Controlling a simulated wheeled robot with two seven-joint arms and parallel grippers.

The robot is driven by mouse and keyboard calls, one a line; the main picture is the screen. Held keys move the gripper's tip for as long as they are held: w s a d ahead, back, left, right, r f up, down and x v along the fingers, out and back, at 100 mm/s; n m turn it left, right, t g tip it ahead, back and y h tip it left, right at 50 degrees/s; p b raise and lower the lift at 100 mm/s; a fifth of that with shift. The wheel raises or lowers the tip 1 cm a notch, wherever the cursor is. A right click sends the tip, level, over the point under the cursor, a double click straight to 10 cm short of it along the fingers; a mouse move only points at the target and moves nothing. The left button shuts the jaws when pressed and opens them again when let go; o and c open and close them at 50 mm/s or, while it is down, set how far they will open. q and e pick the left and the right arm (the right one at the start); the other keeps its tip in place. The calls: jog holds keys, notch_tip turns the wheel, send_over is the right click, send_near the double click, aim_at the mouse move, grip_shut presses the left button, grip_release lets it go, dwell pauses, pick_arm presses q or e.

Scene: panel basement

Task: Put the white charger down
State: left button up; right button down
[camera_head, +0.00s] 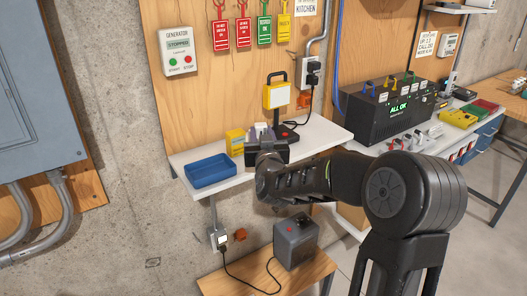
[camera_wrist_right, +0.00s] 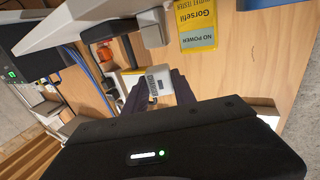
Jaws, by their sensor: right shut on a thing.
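The white charger (camera_wrist_right: 158,82) is a small pale block with a dark-marked face, between the dark fingers of my right gripper (camera_wrist_right: 160,92) in the right wrist view. In the head view my right gripper (camera_head: 262,132) is over the white shelf (camera_head: 315,134), shut on the charger, of which only a pale bit shows between the fingers. The gripper and wrist hide most of it. I cannot tell whether the charger touches the shelf. My left gripper is not in view.
A blue tray (camera_head: 210,171) sits on the shelf's left end. A yellow box (camera_head: 235,142) stands just left of the gripper, and a yellow lamp (camera_head: 276,93) stands behind it. Below the shelf, a grey box (camera_head: 296,243) stands on a wooden table. Bare shelf lies to the right.

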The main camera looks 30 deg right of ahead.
jog(key=shift+f, duration=1.9)
notch_tip(320, 180, down, 4)
jog(key=shift+r+p, duration=0.25)
jog(key=shift+p, duration=0.35)
jog(key=shift+f, duration=0.2)
jog(key=shift+f+b, duration=0.15)
jog(key=shift+b, duration=0.15)
jog(key=c, duration=1)
grip_release()
jog(key=shift+c, duration=0.2)
